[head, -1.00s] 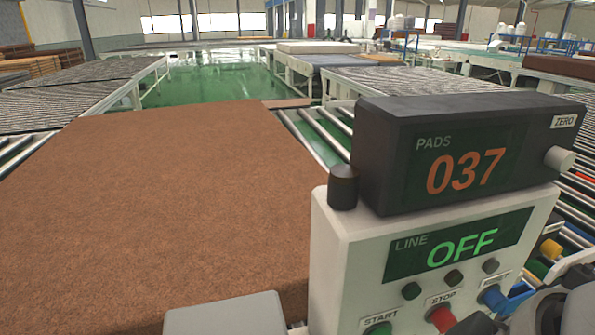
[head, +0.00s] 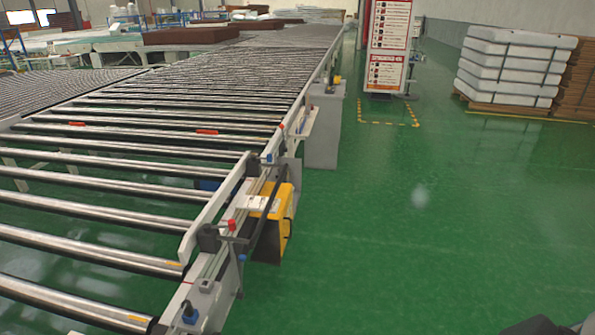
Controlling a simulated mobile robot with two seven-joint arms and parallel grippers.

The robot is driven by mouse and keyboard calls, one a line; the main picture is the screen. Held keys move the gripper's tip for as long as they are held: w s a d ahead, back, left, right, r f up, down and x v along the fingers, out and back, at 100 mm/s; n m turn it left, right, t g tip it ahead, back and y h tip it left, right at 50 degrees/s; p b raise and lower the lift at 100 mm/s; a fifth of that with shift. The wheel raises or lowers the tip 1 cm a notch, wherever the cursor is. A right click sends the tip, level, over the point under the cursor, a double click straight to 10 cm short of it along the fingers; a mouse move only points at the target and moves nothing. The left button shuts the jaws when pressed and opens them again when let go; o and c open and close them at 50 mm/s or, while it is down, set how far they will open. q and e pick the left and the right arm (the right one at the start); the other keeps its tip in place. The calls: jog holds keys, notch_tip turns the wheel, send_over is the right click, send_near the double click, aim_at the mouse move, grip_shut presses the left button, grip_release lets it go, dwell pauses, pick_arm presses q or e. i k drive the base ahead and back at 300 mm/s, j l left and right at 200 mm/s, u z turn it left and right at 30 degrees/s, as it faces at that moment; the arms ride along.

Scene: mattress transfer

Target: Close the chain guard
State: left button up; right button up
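A yellow housing (head: 280,225), which looks like the chain guard, is on the outer side of the roller conveyor (head: 140,150), low beside its side rail. A dark bar or panel slants across its near side, and dark parts show at its edges. I cannot tell from this distance how far the guard stands open. A small dark piece at the bottom right edge seems to be part of my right arm; its fingers are not shown. My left gripper is out of view.
The green floor (head: 420,230) right of the conveyor is clear. Blue and red fittings stick out along the side rail (head: 215,215). A sign stand (head: 389,45) is at the back; wrapped white stacks (head: 510,65) and brown stacks (head: 578,80) stand at the back right.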

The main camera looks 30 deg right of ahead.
aim_at(284, 214)
jog(key=i+l+z, duration=0.15)
jog(key=z, duration=0.55)
jog(key=i+l+u, duration=0.3)
jog(key=i+u, duration=0.15)
jog(key=i+l+u, duration=0.85)
jog(key=l, duration=0.2)
jog(key=i+l+u, duration=0.25)
jog(key=l+u, duration=0.2)
jog(key=l, duration=0.2)
